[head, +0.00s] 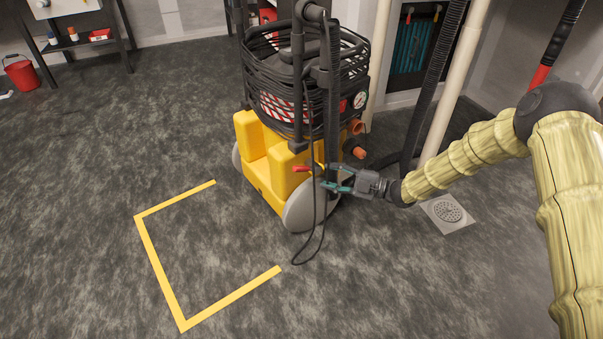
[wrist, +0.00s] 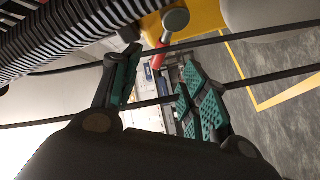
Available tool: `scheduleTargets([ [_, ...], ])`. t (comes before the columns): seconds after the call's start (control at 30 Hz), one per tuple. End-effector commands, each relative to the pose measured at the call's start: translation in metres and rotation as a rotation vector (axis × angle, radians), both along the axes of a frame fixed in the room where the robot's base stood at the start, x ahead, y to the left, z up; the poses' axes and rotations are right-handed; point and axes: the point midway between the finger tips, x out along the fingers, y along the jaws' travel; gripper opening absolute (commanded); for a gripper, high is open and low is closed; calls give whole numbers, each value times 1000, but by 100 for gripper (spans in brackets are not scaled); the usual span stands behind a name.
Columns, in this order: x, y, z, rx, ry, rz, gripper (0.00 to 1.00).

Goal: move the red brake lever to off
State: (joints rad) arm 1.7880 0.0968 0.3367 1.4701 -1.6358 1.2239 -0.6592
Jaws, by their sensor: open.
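The red brake lever (head: 301,169) sticks out low on the side of the yellow extraction machine (head: 262,183), above its grey wheel (head: 312,205). In the wrist view the red lever (wrist: 158,57) and its round grey pivot end (wrist: 175,20) show ahead, in line with the gap between my fingers. My gripper (head: 322,179) is open and empty, with teal pads, just right of the lever in the head view. Whether the fingers reach alongside the lever is unclear; I see no contact.
A black ribbed hose (wrist: 75,38) runs close to my left finger in the wrist view. A thin black cable (head: 323,235) hangs by the wheel and crosses near the fingers. A yellow floor outline (head: 160,267) and open floor lie left; a drain (head: 448,211) lies right.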

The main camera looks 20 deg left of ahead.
Motion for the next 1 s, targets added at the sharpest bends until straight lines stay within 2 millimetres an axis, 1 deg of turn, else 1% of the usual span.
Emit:
scheduleTargets([
  [0.17,1,24,-3,1,1,1,44],
  [0.4,5,63,-3,1,0,-1,44],
  [0.6,6,88,-2,0,1,-1,44],
  [0.8,7,99,-1,0,2,-1,44],
  [1.0,7,101,0,0,2,-2,44],
])
